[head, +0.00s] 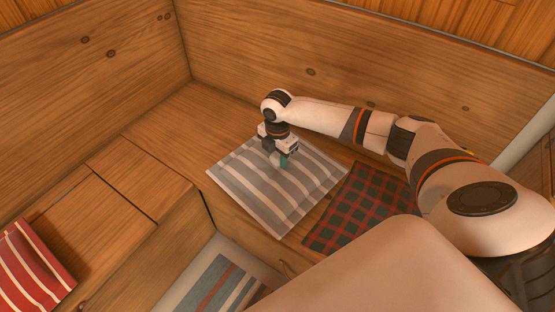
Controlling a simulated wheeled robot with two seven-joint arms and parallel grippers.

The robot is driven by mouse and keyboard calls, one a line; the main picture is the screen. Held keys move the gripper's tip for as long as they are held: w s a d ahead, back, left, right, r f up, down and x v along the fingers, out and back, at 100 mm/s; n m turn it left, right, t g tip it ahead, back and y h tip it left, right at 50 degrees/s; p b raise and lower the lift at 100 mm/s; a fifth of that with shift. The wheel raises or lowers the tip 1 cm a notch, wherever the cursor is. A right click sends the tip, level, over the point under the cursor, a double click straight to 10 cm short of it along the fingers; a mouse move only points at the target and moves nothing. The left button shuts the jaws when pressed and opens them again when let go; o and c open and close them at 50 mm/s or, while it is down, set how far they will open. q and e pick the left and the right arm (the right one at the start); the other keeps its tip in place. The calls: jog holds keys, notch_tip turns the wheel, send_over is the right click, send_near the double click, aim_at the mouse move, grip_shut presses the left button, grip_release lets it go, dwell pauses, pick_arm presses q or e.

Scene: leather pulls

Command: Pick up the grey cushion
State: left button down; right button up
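The grey cushion (247,187) has pale stripes and lies flat on the wooden bench, near the middle of the head view. My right gripper (282,163) points down onto its upper part, at or just above the fabric. Its fingertips are small and partly hidden by the gripper body, so I cannot tell if they are open or shut, or if they pinch the cloth. My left gripper is not in view.
A dark red and green checked cushion (362,208) lies right of the grey one. A red striped cushion (30,268) lies at lower left. The wooden bench (190,125) has a high backrest behind. A striped rug (215,285) lies on the floor below.

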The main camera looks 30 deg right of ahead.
grip_shut()
